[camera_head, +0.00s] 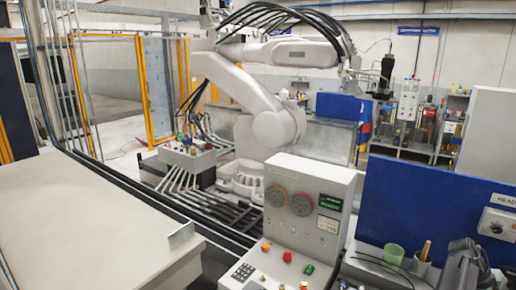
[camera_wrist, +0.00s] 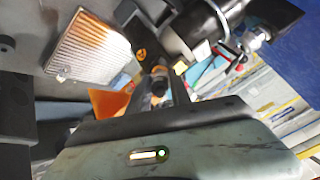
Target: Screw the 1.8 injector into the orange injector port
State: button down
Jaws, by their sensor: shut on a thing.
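In the wrist view my gripper (camera_wrist: 162,88) reaches up from the bottom edge, its dark fingers close together. It is shut on a small, narrow piece with a brownish-orange tip (camera_wrist: 159,72), which looks like the injector; no 1.8 marking is readable. An orange, angular part (camera_wrist: 108,102) shows just left of the fingers, partly hidden by my gripper. I cannot tell whether it is the orange injector port. I cannot tell whether the held piece touches anything. In the head view neither injector nor port can be made out.
A black cylinder (camera_wrist: 192,32) with a metal ring and a clear fitting (camera_wrist: 254,38) are close beyond the fingers. A ribbed metal panel (camera_wrist: 88,46) is at upper left. In the head view, a control console (camera_head: 305,215), green cup (camera_head: 393,253) and blue panel (camera_head: 430,205) stand at right.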

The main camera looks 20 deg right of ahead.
jog(key=m, duration=0.5)
jog(key=shift+m, duration=0.3)
jog(key=m, duration=0.6)
jog(key=shift+s, duration=0.1)
jog(key=c, duration=1.3)
grip_release()
jog(key=o, duration=0.6)
